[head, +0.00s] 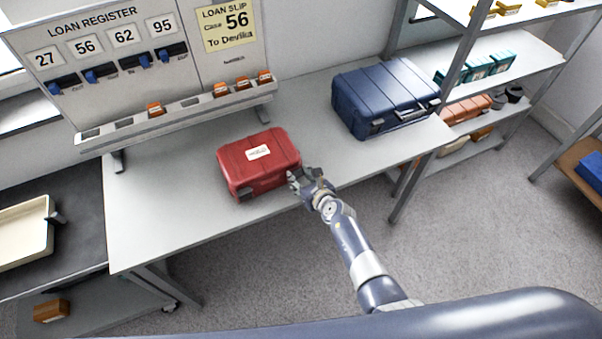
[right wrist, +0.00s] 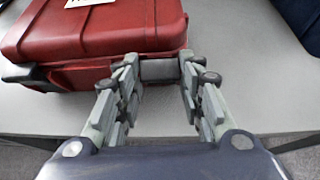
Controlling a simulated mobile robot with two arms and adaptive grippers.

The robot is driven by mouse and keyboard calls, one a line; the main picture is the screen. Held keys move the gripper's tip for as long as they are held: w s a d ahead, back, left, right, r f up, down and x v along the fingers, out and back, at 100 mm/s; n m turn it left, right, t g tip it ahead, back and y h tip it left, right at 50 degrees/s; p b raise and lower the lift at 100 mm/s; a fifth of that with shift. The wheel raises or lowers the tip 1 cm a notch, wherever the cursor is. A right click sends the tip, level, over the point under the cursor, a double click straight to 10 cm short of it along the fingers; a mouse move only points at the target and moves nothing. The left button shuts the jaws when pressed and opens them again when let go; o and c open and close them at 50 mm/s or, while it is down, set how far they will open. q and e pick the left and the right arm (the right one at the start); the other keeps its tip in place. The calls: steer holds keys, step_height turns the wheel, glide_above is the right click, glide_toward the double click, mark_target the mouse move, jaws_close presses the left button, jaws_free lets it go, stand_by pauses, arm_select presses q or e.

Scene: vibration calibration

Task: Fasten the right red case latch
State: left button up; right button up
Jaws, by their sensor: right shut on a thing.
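The red case (head: 258,160) lies closed on the grey table, with a white label on its lid. In the right wrist view the red case (right wrist: 105,40) fills the upper left. My right gripper (head: 306,180) is at the case's front right corner. In the right wrist view my right gripper (right wrist: 160,72) has its fingertips on both sides of a grey latch (right wrist: 160,69) at the right of the case front, shut on it. A dark latch (right wrist: 28,78) shows at the left of the case front. I cannot tell whether the gripped latch is fastened. My left gripper is not in view.
A blue case (head: 385,95) stands on the table (head: 150,230) at the back right. The loan register board (head: 120,60) with its ledge stands behind the red case. A cream tray (head: 25,232) is at the far left. The table left of the red case is clear.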

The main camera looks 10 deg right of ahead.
steer(key=o, duration=1.1)
steer(key=shift+c, duration=0.2)
steer(key=shift+s+d+r, duration=0.1)
steer(key=shift+s+r, duration=0.2)
steer(key=shift+s, duration=0.25)
steer(key=s+d, duration=0.4)
steer(key=s, duration=0.8)
steer(key=shift+s+d+r, duration=0.35)
steer(key=shift+d+r, duration=0.05)
steer(key=shift+r, duration=0.05)
